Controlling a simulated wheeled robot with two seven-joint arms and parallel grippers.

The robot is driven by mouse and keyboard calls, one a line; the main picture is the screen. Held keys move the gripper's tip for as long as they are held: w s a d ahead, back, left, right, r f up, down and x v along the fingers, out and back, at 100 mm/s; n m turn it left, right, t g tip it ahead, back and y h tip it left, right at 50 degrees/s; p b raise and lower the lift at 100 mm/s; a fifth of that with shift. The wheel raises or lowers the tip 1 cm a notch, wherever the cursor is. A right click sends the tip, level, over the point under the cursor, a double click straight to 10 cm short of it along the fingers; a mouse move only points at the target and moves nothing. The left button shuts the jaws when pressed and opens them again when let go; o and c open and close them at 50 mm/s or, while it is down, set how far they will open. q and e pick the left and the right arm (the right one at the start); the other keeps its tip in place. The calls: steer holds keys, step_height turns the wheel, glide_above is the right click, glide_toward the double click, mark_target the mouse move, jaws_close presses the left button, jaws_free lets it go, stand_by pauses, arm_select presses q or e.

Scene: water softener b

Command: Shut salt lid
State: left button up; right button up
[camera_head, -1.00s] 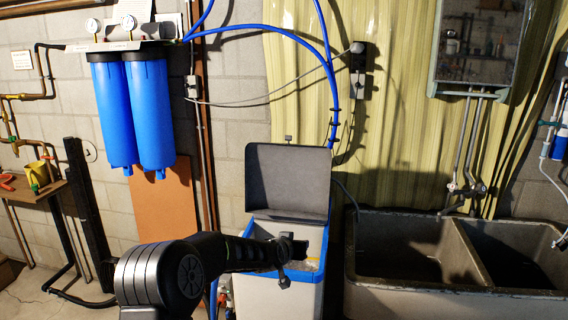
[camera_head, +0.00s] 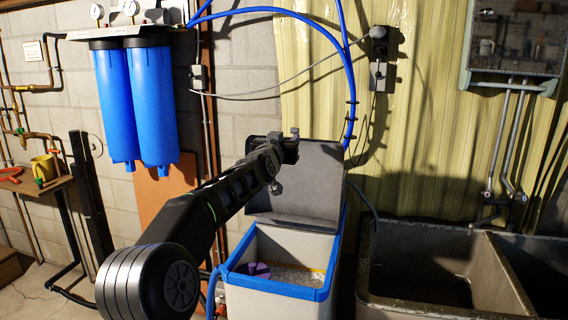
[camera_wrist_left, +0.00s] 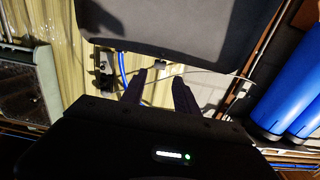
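The salt lid (camera_head: 305,185) is a dark grey panel standing open, tilted up at the back of the salt bin (camera_head: 278,292), which is pale with a blue rim. Whitish salt and a purple item show inside the bin. My left gripper (camera_head: 295,140) is raised at the lid's upper left corner, overlapping it in the head view; I cannot tell whether they touch. In the left wrist view the lid (camera_wrist_left: 185,35) fills the top, and the two fingers (camera_wrist_left: 160,88) are spread apart with nothing between them. My right gripper is not in view.
A stone double sink (camera_head: 430,290) stands close to the right of the bin. Blue filter housings (camera_head: 135,105) hang on the wall at left. A blue hose (camera_head: 352,90) and a grey cable run behind the lid. A wooden bench (camera_head: 40,184) is at far left.

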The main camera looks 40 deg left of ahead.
mark_target(294, 132)
arm_select(q)
steer(key=shift+w, duration=0.15)
steer(key=p+x, duration=0.7)
steer(key=shift+w+a+r+p, duration=0.2)
steer(key=shift+w+r+p, duration=0.05)
steer(key=shift+w+p, duration=0.15)
steer(key=shift+f+b, duration=0.3)
steer(key=shift+b, duration=0.1)
steer(key=shift+c, duration=0.6)
steer(key=shift+s+d, duration=0.1)
jaws_close()
